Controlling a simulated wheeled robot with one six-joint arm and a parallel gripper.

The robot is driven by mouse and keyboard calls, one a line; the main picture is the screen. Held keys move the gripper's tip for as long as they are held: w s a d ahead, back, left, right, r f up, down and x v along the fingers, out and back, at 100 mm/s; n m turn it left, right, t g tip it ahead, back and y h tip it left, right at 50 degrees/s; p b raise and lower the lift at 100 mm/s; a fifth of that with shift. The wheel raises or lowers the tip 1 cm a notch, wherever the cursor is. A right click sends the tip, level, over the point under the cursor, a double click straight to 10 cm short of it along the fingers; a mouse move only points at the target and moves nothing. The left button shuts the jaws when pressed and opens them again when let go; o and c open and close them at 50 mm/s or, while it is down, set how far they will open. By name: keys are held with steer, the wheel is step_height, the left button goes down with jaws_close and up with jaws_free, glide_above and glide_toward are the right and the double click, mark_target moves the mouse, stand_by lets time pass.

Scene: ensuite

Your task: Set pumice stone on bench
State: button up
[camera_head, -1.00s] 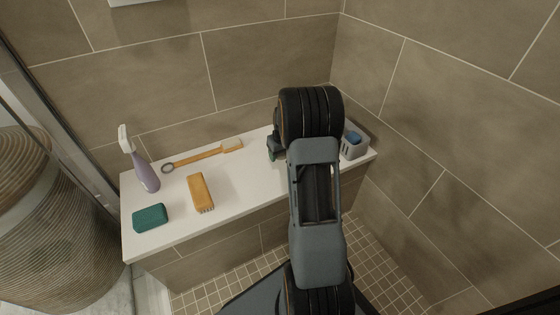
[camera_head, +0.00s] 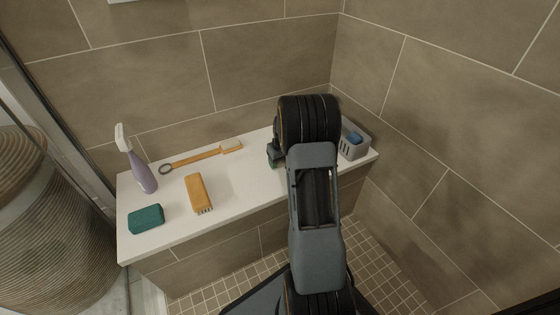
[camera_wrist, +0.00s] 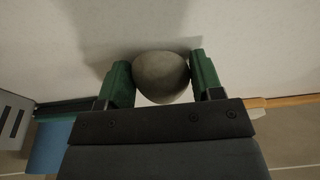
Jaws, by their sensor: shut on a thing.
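The pumice stone (camera_wrist: 161,77) is a rounded grey-brown lump in the wrist view. My gripper (camera_wrist: 161,80) is shut on it, with one green finger at each side. The white bench (camera_head: 245,190) lies right behind the stone in the wrist view, and a shadow falls close beside it. I cannot tell whether the stone touches the bench. In the head view my gripper (camera_head: 274,155) is over the right part of the bench, mostly hidden by my arm. The stone is hidden there.
On the bench are a purple spray bottle (camera_head: 142,172), a green sponge (camera_head: 146,219), an orange brush (camera_head: 198,192) and a long-handled brush (camera_head: 197,158). A grey basket (camera_head: 351,153) with a blue item (camera_head: 355,137) stands at the right end. Tiled walls close the back and right.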

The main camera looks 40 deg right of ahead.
steer(key=o, duration=0.9)
steer(key=shift+s+f, duration=0.2)
steer(key=shift+f, duration=0.45)
steer(key=shift+a, duration=0.15)
steer(key=shift+r, duration=0.1)
steer(key=shift+w+r, duration=0.1)
steer(key=shift+r, duration=0.2)
steer(key=w+p+v, duration=0.1)
steer(key=p+v, duration=0.4)
steer(key=v, duration=0.7)
steer(key=s+a+r, duration=0.3)
steer(key=a+r, duration=0.1)
steer(key=a, duration=0.2)
steer(key=s+a+r, duration=0.3)
steer(key=a, duration=0.3)
steer(key=shift+n, duration=0.8)
steer(key=s+a, duration=0.3)
steer(key=s, duration=0.1)
steer(key=s+a+r, duration=0.1)
steer(key=s+a, duration=0.6)
steer(key=s, duration=0.1)
steer(key=shift+s+a+r, duration=0.2)
steer(key=shift+a+r, duration=0.1)
steer(key=shift+a, duration=0.05)
